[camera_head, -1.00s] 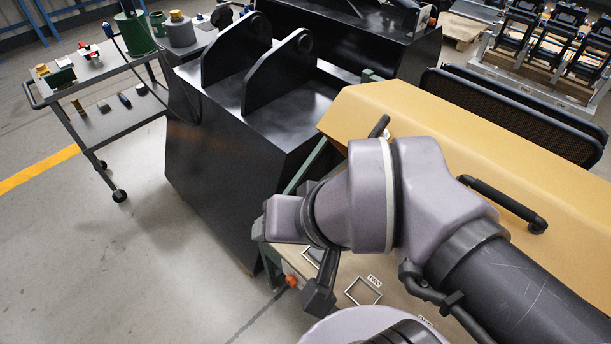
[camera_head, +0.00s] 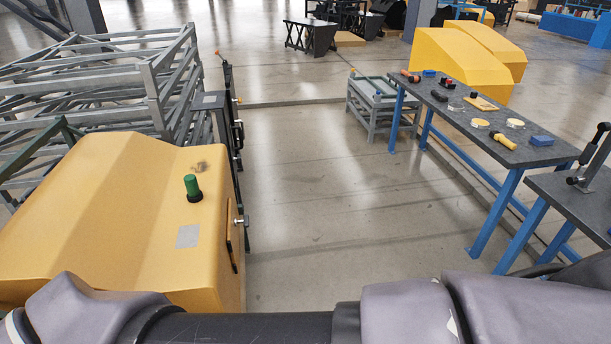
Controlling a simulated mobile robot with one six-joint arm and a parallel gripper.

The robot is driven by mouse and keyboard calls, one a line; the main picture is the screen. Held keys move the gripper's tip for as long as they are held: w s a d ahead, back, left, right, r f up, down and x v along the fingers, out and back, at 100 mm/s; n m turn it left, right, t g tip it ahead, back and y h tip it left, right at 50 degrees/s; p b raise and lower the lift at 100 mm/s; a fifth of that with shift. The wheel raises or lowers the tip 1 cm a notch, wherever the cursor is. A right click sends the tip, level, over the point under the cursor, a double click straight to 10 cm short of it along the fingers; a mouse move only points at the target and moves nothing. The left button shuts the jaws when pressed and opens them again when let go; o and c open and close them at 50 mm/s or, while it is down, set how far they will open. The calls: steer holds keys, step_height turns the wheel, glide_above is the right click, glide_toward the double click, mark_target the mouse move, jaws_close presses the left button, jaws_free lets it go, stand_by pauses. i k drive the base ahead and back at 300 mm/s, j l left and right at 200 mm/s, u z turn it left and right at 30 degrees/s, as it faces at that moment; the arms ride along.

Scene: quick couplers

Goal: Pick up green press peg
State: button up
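A green peg (camera_head: 192,186) with a dark base stands upright on top of the yellow machine cover (camera_head: 120,200) at the left. A grey square plate or label lies on the cover just in front of the peg. My arm's links cross the bottom edge of the picture, in front of the yellow cover. My gripper is not in view, so its state and its distance to the peg do not show.
A dark table (camera_head: 470,120) with blue legs at the right bears several small items. Grey metal frames (camera_head: 110,85) stand behind the yellow cover. A grey rack (camera_head: 380,105) stands farther back. The floor (camera_head: 320,200) between cover and table is clear.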

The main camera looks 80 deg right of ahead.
mark_target(193, 195)
steer(key=z, duration=1.9)
steer(key=u, duration=4.2)
steer(key=z, duration=4.2)
